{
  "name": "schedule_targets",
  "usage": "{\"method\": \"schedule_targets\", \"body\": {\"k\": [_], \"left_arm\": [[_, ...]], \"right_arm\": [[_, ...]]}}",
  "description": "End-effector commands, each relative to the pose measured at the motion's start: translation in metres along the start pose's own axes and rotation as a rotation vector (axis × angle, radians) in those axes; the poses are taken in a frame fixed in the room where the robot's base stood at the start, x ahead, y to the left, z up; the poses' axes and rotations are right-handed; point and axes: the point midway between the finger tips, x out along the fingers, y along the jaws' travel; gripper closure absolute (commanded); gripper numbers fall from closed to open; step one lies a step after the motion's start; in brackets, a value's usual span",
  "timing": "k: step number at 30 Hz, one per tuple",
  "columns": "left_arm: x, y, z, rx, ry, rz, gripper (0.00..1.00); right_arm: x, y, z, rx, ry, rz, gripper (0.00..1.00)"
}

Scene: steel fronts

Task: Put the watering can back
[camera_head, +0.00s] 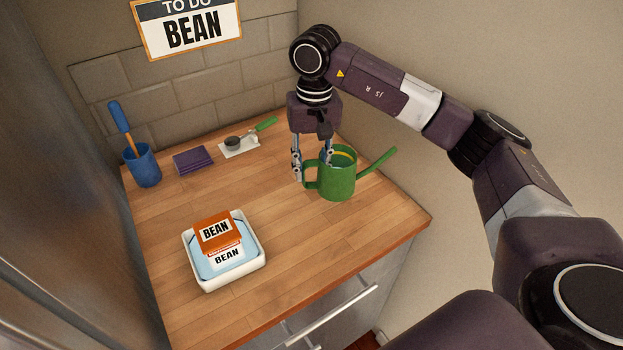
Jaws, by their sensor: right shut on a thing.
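The green watering can (338,182) stands upright at the right side of the wooden counter, its spout pointing right and its handle on the left. My right gripper (312,174) points down at the can's left side and is shut on it, around the handle and rim area. The exact contact is too small to make out. The can's base appears to be on or very close to the counter. My left gripper is not in the view.
On the wooden counter (300,240), a white tray (258,262) holds orange and white BEAN packets. Walls border the back and right.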

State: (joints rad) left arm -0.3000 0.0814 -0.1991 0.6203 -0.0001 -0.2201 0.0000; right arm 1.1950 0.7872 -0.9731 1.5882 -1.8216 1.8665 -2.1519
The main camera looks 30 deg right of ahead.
Motion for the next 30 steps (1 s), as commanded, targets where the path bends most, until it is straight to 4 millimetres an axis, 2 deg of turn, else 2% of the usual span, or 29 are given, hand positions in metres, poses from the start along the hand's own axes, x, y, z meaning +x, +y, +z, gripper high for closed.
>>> {"method": "schedule_targets", "body": {"k": [4, 12, 24, 25, 29, 30], "left_arm": [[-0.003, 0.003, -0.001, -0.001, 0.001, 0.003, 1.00], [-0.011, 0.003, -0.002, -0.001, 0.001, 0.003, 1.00], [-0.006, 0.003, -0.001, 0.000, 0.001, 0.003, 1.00], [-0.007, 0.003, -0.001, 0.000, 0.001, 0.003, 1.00], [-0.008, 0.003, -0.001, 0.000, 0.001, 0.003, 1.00], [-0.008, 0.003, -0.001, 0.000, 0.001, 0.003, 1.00]], "right_arm": [[0.010, 0.000, 0.000, 0.001, -0.001, -0.001, 1.00], [0.044, 0.002, 0.000, 0.000, -0.001, 0.000, 1.00], [0.051, 0.001, 0.000, 0.000, 0.001, -0.001, 1.00], [0.050, 0.001, 0.000, 0.000, 0.000, 0.000, 0.68], [0.050, 0.001, 0.000, 0.000, 0.000, 0.000, 0.53], [0.050, 0.002, 0.000, 0.000, 0.000, 0.000, 0.52]]}}
